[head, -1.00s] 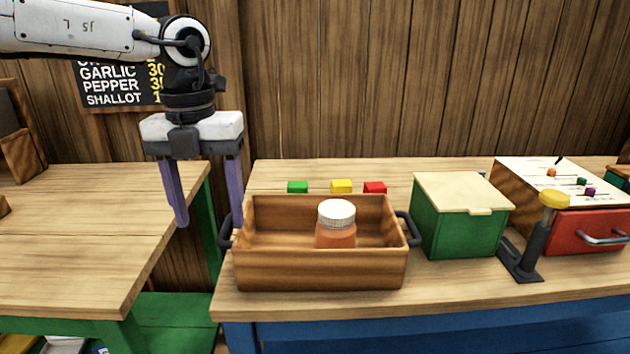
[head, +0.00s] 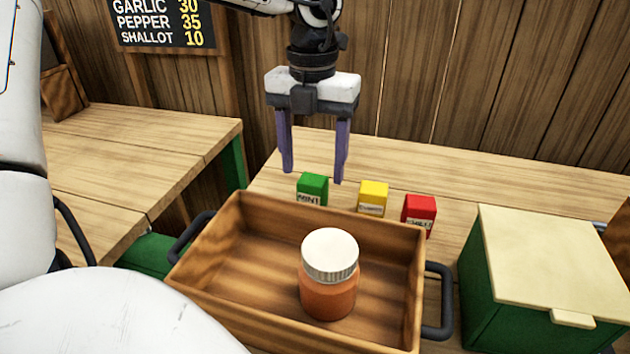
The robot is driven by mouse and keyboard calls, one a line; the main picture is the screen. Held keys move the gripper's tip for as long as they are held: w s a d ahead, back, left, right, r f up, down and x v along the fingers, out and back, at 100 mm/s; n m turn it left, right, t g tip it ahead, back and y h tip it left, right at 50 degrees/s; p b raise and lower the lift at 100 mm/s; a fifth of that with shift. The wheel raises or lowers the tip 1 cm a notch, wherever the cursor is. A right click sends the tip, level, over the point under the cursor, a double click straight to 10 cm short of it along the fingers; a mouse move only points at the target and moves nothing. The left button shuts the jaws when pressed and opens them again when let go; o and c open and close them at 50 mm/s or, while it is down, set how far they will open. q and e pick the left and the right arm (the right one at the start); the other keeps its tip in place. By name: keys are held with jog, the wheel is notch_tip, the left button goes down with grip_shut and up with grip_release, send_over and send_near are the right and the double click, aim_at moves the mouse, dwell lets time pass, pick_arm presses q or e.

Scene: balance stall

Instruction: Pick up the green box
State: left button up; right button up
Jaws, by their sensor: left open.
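The green box (head: 312,188) is a small carton with a white label. It stands on the table behind the wooden tray, at the left end of a row with a yellow box (head: 373,197) and a red box (head: 419,212). My left gripper (head: 314,177) points down with its two purple fingers apart and empty. In the picture its fingertips are just above the green box, one to each side of it. I cannot tell how far they are from it in depth. My right gripper is not in view.
A wooden tray (head: 225,285) with dark side handles stands in front of the boxes and holds an orange jar with a white lid (head: 329,275). A green chest with a pale lid (head: 548,255) stands at the right. The table behind the boxes is clear.

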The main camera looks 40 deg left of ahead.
aim_at(313, 179)
pick_arm(q)
notch_tip(313, 179, down, 5)
jog(key=shift+s+f, duration=0.1)
jog(key=shift+f, duration=0.05)
jog(key=c, duration=1.2)
